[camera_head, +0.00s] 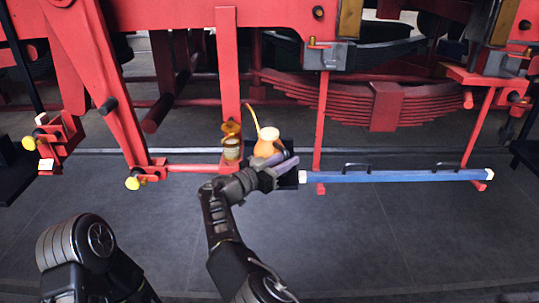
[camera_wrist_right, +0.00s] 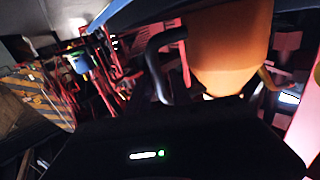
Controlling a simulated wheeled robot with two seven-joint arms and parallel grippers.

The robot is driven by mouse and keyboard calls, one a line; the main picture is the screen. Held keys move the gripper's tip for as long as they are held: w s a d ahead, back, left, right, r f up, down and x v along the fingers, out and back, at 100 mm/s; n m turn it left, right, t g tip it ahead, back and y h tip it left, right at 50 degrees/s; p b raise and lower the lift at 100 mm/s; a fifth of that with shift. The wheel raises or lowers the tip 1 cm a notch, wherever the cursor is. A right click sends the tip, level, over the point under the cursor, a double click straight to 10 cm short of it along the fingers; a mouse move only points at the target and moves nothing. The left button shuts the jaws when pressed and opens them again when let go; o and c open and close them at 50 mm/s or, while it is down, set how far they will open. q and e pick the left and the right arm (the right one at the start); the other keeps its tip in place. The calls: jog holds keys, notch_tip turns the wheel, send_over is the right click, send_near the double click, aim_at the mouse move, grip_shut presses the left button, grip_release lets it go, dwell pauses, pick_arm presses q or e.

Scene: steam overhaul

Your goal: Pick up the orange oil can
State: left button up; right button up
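The orange oil can (camera_head: 266,144) stands upright in the head view, with a thin yellowish spout rising to its upper left. My right gripper (camera_head: 283,164) is at the can's lower right and hides part of its base. In the right wrist view the can's orange body (camera_wrist_right: 230,50) is large and close, just beyond the dark gripper body. A curved black piece shows to the left of it. The fingertips are not clear enough to tell whether they are open or shut on the can. My left arm is at the lower left, its gripper out of view.
A brass-coloured container (camera_head: 231,148) stands just left of the can. A blue bar (camera_head: 395,176) with black handles extends to the right. Red locomotive frame parts (camera_head: 227,70) and a leaf spring (camera_head: 340,95) lie behind and above. The dark floor in front is clear.

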grip_shut()
dwell(1.1)
